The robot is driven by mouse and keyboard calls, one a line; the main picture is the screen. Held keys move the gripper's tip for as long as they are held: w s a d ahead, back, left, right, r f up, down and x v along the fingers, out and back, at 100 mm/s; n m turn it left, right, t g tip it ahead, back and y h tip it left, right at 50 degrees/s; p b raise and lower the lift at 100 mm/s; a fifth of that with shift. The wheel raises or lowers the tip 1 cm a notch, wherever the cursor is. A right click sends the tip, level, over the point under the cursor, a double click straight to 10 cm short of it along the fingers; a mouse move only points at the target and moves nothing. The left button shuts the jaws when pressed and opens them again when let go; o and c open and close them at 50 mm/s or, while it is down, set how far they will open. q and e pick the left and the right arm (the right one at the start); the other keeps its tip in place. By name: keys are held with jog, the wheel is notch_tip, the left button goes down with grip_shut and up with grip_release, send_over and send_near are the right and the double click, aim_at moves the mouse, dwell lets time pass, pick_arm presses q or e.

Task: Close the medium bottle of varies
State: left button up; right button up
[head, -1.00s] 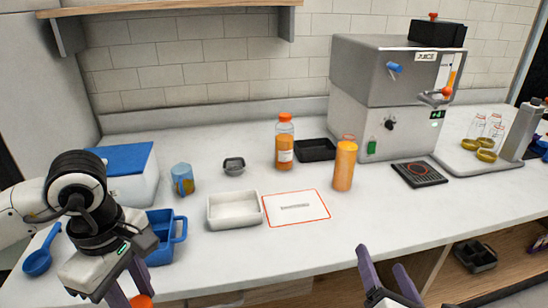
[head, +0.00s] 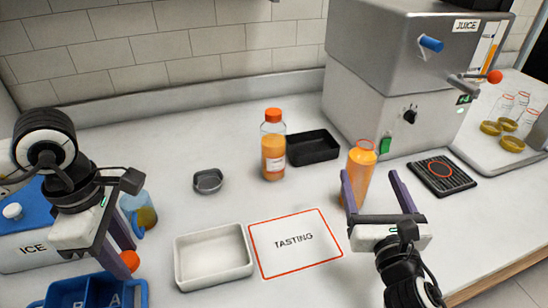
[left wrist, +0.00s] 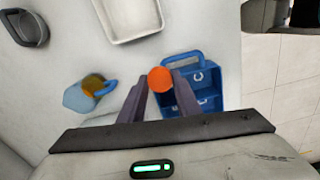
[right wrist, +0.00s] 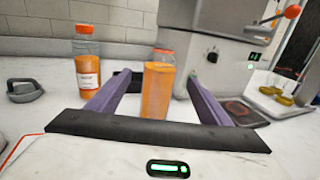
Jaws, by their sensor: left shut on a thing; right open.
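An open bottle of orange juice (head: 361,170), with a clear neck and red rim, stands upright left of the juicer's front. My right gripper (head: 370,178) is open at this bottle. In the right wrist view the bottle (right wrist: 157,95) shows between the two spread fingers, with gaps on both sides. My left gripper (head: 113,258) is shut on an orange cap (head: 130,261), held at the fingertips above the left counter; the cap (left wrist: 160,79) also shows in the left wrist view. Another juice bottle (head: 273,152) with an orange cap on stands further back.
The juicer (head: 395,75) stands behind the open bottle, with a black drip pad (head: 441,175) to the right. The tasting mat (head: 262,262) is clear.

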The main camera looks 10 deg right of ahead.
aim_at(366, 168)
pick_arm(q)
jog(key=shift+s, duration=0.25)
pick_arm(e)
jog(key=shift+s, duration=0.25)
pick_arm(q)
jog(key=shift+r+p, duration=0.3)
jog(key=shift+r, duration=0.05)
pick_arm(e)
jog(key=w, duration=0.3)
jog(key=w+d, duration=0.1)
jog(key=w, duration=0.1)
jog(key=shift+w, duration=0.35)
pick_arm(q)
jog(key=shift+w, duration=0.1)
pick_arm(e)
jog(key=shift+w+d, duration=0.1)
jog(key=shift+w, duration=0.5)
jog(key=w, duration=0.3)
jog(key=w+d, duration=0.1)
jog(key=w, duration=0.1)
jog(key=shift+f, duration=0.3)
